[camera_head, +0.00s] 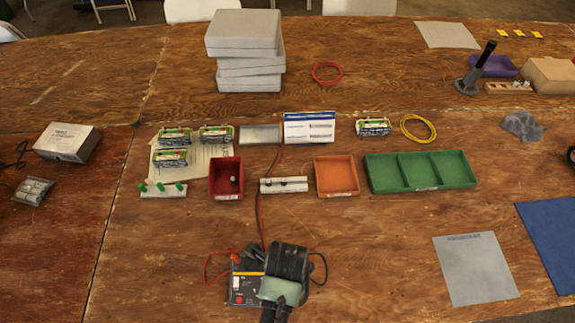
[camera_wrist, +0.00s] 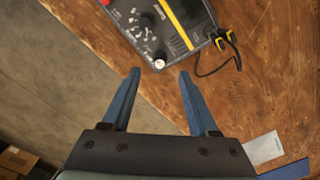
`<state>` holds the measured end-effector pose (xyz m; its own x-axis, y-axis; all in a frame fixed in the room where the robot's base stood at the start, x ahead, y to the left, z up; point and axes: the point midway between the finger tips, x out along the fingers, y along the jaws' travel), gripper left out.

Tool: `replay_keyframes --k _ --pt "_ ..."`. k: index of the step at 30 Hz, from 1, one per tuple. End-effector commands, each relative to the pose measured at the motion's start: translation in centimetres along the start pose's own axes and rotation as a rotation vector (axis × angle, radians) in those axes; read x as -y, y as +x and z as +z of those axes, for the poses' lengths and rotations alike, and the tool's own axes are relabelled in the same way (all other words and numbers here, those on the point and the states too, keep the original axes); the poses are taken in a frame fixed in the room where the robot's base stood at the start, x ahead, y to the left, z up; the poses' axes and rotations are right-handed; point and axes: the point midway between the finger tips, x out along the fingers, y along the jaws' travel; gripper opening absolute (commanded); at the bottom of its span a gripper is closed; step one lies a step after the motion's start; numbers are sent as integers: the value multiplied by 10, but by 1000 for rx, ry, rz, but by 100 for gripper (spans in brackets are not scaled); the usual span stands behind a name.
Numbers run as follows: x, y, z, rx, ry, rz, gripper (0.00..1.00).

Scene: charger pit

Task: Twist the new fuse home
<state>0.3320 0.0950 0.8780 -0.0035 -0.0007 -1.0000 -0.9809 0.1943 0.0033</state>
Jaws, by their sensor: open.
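My gripper (camera_wrist: 159,75) is open, with its two blue fingers apart and nothing between them. In the wrist view its tips point towards the lower edge of a dark grey tester (camera_wrist: 178,35) with a yellow stripe. A small pale round piece (camera_wrist: 159,64) sits at that edge, just beyond the gap between the tips; I cannot tell whether it is a fuse or a knob. In the head view my arm partly covers the tester (camera_head: 238,297), and the fingertips cannot be made out. No fuse can be clearly identified.
A red bin (camera_head: 226,196) holds a small pale item. A white strip with dark parts (camera_head: 284,186), an orange tray (camera_head: 336,191) and a green divided tray (camera_head: 391,186) stand behind the tester. A green-pegged strip (camera_head: 163,192) is left. Leads lie around the tester.

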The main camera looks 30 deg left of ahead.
Motion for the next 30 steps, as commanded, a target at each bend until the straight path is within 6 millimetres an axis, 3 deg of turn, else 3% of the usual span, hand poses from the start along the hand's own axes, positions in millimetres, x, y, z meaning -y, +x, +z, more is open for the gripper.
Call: replay_keyframes --k 3,9,21,30 --pt "-1 22 0 -1 -1 3 60" --pt "0 45 0 0 -1 1 60" --pt "0 52 0 1 0 -1 60" --pt "0 51 0 1 0 -1 8"
